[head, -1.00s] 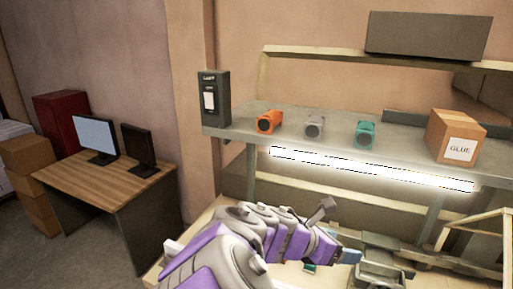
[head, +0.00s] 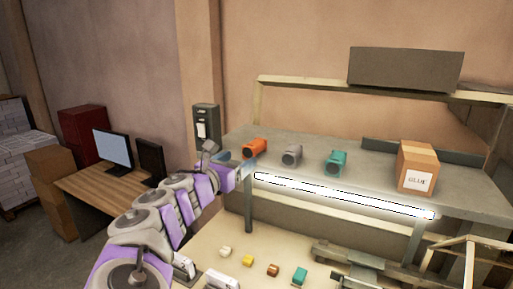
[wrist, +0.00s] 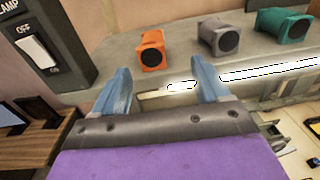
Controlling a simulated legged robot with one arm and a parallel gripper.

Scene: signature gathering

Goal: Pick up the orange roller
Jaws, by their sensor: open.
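The orange roller (head: 255,148) lies at the left end of the grey shelf, with its dark round end facing me. In the wrist view the orange roller (wrist: 152,50) is ahead of and between the fingers, beyond their tips. My gripper (wrist: 160,72) has its two blue fingers spread apart with nothing between them. In the head view my gripper (head: 240,160) is at the shelf's front left edge, close to the orange roller but apart from it in the wrist view.
A grey roller (head: 292,154) and a teal roller (head: 336,162) lie right of the orange one. A GLUE box (head: 416,168) stands farther right on the shelf (head: 375,184). A lamp switch box (head: 206,130) is at the left. Small blocks lie on the bench below.

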